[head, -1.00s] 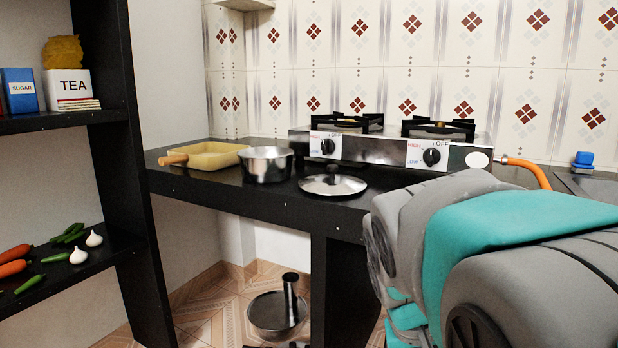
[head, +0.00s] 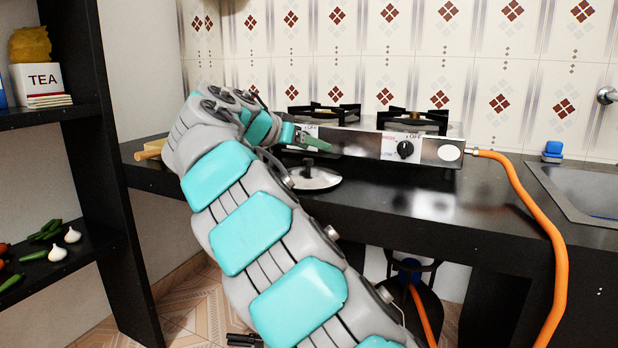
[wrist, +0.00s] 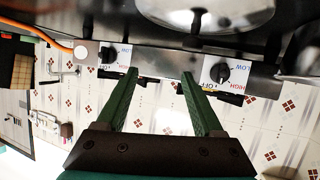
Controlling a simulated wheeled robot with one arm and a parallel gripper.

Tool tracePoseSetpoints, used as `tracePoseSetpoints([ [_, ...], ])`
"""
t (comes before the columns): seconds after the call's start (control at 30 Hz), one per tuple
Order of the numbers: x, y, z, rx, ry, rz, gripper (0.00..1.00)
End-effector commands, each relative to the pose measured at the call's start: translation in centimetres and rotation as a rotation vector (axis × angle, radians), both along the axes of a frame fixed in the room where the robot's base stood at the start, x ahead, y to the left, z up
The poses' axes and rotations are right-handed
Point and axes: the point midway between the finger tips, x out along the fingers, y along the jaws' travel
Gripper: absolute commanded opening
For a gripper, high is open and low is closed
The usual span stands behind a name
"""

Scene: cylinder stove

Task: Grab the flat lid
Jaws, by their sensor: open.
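The flat lid (head: 318,180) is a round metallic disc with a dark knob. It lies on the black counter in front of the stove, and my arm covers its left part. In the wrist view the lid (wrist: 222,14) is at the top edge, cut off by the frame. My gripper (head: 318,144) hangs above and behind the lid, near the stove front, apart from the lid. In the wrist view my gripper's (wrist: 160,75) green fingers are spread, with nothing between them.
The stove (head: 368,146) stands on the counter (head: 430,205) behind the lid. An orange hose (head: 530,210) runs from it down the right side. A sink (head: 585,188) is at the far right. My arm hides the pot. The counter right of the lid is clear.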

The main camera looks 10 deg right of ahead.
Motion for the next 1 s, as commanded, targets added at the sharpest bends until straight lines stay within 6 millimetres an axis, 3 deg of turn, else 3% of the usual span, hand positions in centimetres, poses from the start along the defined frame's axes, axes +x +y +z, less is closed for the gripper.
tracePoseSetpoints([
  [0.1, 1.6, 2.1, -2.1, 0.024, -0.035, 0.009, 0.69],
  [0.3, 2.6, 3.2, -3.5, 0.046, -0.055, 0.014, 0.69],
  [1.0, 6.3, -2.2, -6.7, 0.046, -0.056, 0.013, 0.69],
])
